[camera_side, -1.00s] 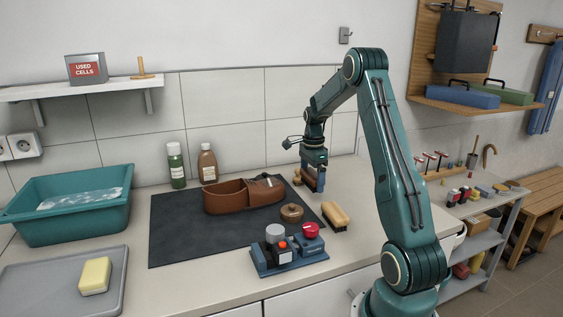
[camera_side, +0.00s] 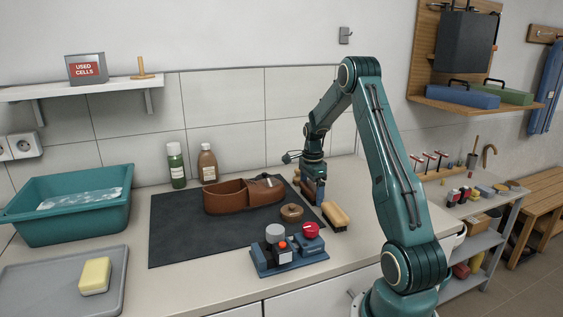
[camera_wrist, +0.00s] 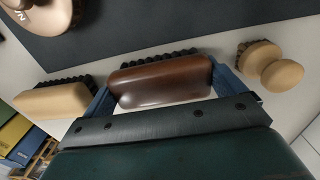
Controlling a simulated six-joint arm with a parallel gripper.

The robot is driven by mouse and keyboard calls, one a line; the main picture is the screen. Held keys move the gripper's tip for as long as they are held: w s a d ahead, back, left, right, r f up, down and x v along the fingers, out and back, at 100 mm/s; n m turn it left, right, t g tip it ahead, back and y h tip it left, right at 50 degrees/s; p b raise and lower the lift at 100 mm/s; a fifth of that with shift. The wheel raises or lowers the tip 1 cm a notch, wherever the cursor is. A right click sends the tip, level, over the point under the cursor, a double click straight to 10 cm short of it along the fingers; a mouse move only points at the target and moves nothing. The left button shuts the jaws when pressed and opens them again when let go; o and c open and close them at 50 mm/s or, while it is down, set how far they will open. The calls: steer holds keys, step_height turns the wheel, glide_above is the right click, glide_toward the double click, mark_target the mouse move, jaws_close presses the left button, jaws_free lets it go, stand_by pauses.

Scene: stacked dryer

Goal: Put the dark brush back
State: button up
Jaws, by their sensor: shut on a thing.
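The dark brush (camera_wrist: 160,82) has a glossy brown back and black bristles. In the wrist view it sits between the two blue fingers of my gripper (camera_wrist: 160,76), which is shut on it across its length. In the side view my gripper (camera_side: 313,197) is low over the counter, right of the dark mat, and mostly hides the brush. Whether the bristles touch the counter I cannot tell. A light brush (camera_wrist: 52,101) lies left of the gripper in the wrist view; it also shows in the side view (camera_side: 336,216).
A round wooden knobbed piece (camera_wrist: 272,66) stands close to the right finger in the wrist view. The dark mat (camera_side: 178,232) holds a brown shoe (camera_side: 228,198) and a round brown piece (camera_side: 291,212). A blue stand (camera_side: 290,260) with knobs is in front.

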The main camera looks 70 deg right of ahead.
mark_target(311, 186)
steer(key=shift+f, duration=0.15)
steer(key=o, duration=0.6)
step_height(311, 186, up, 12)
stand_by(0.5)
steer(key=shift+r, duration=0.2)
